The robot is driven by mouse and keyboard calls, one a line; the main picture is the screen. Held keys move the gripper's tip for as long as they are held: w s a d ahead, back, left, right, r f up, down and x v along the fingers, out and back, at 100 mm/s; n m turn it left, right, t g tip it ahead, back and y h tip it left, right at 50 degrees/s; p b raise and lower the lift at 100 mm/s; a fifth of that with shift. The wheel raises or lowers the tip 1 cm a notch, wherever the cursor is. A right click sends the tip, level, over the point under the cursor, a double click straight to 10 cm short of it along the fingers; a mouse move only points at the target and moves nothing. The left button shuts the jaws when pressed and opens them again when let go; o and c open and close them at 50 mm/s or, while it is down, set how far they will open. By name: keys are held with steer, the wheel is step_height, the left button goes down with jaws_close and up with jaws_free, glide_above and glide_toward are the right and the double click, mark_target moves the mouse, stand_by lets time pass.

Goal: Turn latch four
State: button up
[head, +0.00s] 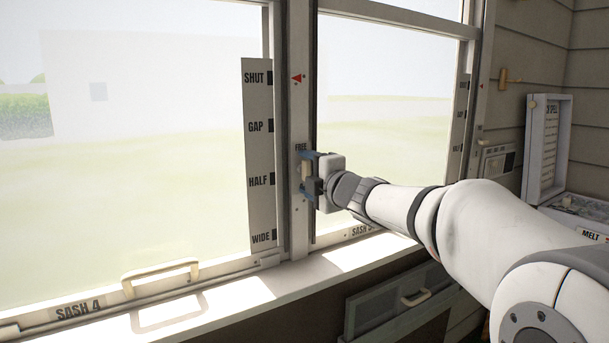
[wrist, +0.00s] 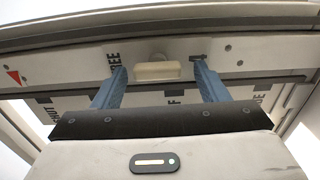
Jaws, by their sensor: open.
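Latch four is a small cream bar (wrist: 158,70) on the white post beside sash 4; it also shows in the head view (head: 306,171). Its long side runs along the post. The word FREE (wrist: 113,55) is above its upper end in the head view; another mark at the other end is mostly hidden by a finger. My gripper (wrist: 160,72) is open, its blue fingers beyond the two ends of the bar with gaps on both sides. In the head view my gripper (head: 309,180) is at the post. Whether the fingertips touch the post is unclear.
Sash 4 (head: 75,309) has a cream handle (head: 160,276) at its bottom. A scale strip (head: 257,155) reads SHUT, GAP, HALF, WIDE. A red arrow (head: 298,78) is higher on the post. A white sill (head: 215,307) runs below. An open-lidded box (head: 541,145) stands right.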

steer(key=shift+s+d, duration=0.1)
steer(key=shift+s+d, duration=0.25)
steer(key=shift+s, duration=0.05)
steer(key=v, duration=0.7)
steer(key=shift+p, duration=0.45)
